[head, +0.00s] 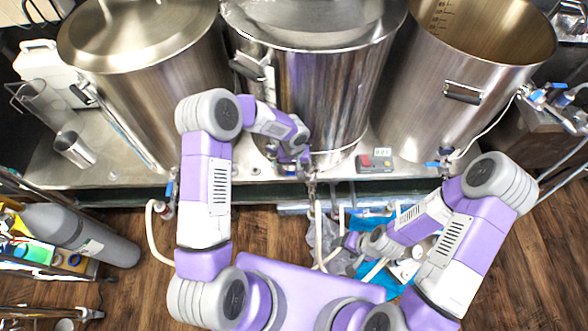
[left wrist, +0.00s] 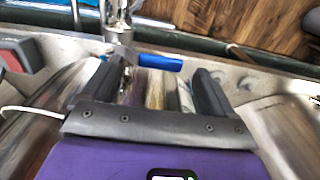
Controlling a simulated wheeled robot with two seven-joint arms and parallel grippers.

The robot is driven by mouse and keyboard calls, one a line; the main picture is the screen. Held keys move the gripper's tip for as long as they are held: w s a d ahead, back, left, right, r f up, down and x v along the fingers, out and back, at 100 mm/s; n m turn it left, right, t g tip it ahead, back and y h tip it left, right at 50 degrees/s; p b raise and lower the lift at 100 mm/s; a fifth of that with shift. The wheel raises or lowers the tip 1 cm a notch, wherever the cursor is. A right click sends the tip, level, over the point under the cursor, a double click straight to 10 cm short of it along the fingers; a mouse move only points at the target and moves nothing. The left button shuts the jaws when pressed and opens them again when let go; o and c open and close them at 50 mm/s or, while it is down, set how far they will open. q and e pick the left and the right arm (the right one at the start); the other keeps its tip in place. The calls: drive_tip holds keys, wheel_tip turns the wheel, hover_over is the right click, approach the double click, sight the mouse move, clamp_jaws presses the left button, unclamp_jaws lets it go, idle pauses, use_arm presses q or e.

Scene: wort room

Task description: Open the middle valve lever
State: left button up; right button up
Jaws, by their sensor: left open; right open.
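The middle kettle (head: 330,100) is a shiny steel pot. Its metal valve (left wrist: 118,25) sticks out at the top of the left wrist view, and its blue lever (left wrist: 160,62) lies crosswise just right of the valve body. My left gripper (head: 297,168) is low at the front of the middle kettle and covers most of the valve in the head view. In the left wrist view the left gripper (left wrist: 163,80) is open, with the lever showing between and just past its fingertips. I cannot tell whether they touch. My right gripper (head: 350,243) is open, low over the floor area.
Steel kettles stand left (head: 145,90) and right (head: 455,90), with blue-handled valves at left (head: 168,195) and right (head: 440,163). A grey control box (head: 375,163) with a red switch sits on the bench. Hoses hang below. A grey cylinder (head: 75,235) lies at the left.

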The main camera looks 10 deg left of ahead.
use_arm(q)
drive_tip(key=shift+f, duration=0.8)
